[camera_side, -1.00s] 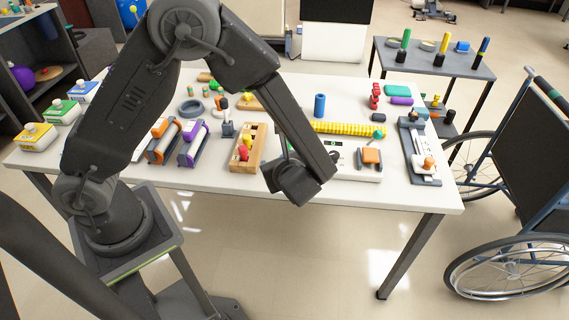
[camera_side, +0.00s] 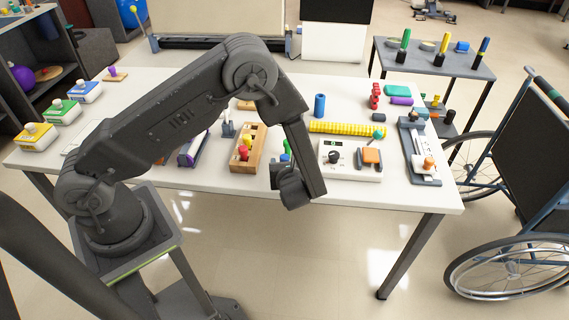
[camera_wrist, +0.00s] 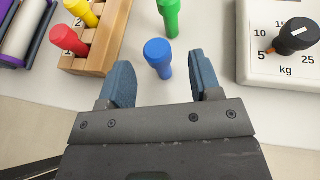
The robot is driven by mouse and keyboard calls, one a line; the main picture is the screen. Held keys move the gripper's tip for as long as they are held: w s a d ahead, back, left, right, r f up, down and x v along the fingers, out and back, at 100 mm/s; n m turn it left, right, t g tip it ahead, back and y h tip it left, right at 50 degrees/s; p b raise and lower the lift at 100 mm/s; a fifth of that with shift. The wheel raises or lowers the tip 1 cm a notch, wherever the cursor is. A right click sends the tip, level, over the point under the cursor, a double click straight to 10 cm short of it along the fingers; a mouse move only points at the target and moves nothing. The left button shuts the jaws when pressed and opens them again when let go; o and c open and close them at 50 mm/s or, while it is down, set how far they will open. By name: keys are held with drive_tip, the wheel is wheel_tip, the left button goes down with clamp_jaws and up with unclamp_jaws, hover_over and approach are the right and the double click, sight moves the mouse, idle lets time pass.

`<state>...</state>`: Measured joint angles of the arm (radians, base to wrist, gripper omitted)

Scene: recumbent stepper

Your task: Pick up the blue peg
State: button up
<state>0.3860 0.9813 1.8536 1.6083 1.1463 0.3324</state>
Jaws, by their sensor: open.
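The blue peg (camera_wrist: 158,55) stands on the white table in the wrist view, its round head toward the camera. My gripper (camera_wrist: 161,78) is open, with one blue-grey finger on each side of the peg's line. The peg's head appears between and slightly beyond the fingertips, and nothing is held. I cannot tell the height gap between fingers and peg. In the side view, my gripper (camera_side: 279,174) is low over the table's front edge, right of the wooden block, and mostly hides the peg.
A green peg (camera_wrist: 169,15) stands just beyond the blue one. A wooden block (camera_wrist: 98,40) with red and yellow pegs is left. A white scale (camera_wrist: 270,70) with a black knob is right. A blue cylinder (camera_side: 319,105) stands farther back by a yellow bead row (camera_side: 347,129).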

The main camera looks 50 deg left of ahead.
sight(284, 157)
drive_tip(key=x, duration=0.5)
drive_tip(key=shift+a+r, duration=0.1)
drive_tip(key=shift+r, duration=0.2)
drive_tip(key=shift+c, duration=0.4)
drive_tip(key=c, duration=0.9)
